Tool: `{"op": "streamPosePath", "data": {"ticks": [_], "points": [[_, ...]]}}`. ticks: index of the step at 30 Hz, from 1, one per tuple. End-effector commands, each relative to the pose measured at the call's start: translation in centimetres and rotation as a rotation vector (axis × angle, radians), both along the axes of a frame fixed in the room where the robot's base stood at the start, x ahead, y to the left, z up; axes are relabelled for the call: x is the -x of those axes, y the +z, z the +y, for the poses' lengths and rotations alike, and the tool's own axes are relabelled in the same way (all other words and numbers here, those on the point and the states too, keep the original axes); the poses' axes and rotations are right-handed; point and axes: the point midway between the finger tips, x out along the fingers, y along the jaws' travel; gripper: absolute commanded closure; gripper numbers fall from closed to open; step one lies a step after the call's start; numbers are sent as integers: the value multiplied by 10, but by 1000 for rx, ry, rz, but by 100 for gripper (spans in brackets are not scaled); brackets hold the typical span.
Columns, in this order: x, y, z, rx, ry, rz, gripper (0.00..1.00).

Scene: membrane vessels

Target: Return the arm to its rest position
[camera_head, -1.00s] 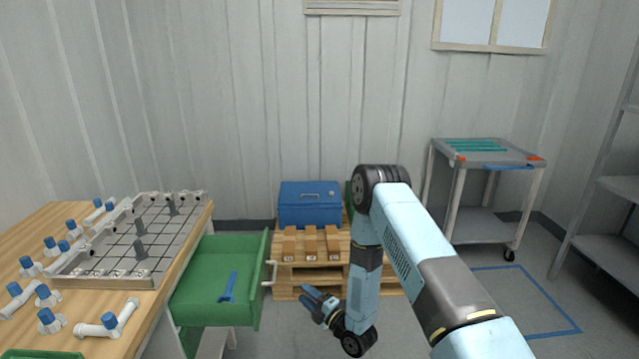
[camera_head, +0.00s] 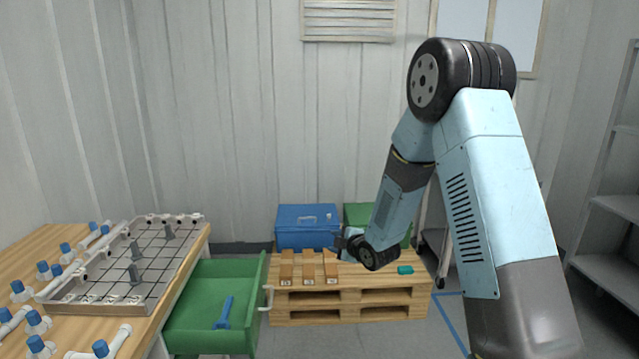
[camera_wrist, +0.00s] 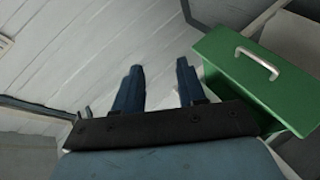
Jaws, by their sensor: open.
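My gripper (camera_wrist: 159,88) is open and empty in the wrist view, its two dark blue fingers apart with the pale wall beyond them. In the head view my gripper (camera_head: 342,243) is small and dark, in front of the blue toolbox and above the pallet. My arm is folded, with its elbow raised high at the right and the forearm sloping down to the left. The wrist hides part of the green box.
An open green drawer (camera_head: 185,338) holding a blue wrench (camera_head: 224,313) juts from the wooden bench at left. A pallet (camera_head: 350,305) bears orange-brown blocks (camera_head: 309,270). Shelves (camera_head: 612,205) stand at right.

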Motion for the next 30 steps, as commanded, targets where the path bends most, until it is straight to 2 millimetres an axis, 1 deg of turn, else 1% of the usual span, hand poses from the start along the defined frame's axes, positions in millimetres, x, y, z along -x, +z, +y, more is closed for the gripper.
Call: {"op": "streamPosePath", "data": {"ticks": [1,3,8,12,14,18,23,26,30], "points": [[2,16,-8,-4,-31,17,60],[6,33,-20,-12,-76,54,60],[21,71,-46,-41,-186,135,60],[39,102,-68,-77,-288,204,60],[49,114,-78,-94,-333,234,60],[74,142,-99,-141,-437,300,60],[109,170,-121,-204,-556,375,60],[134,187,-133,-248,-632,419,60],[172,206,-149,-314,-735,484,60]]}}
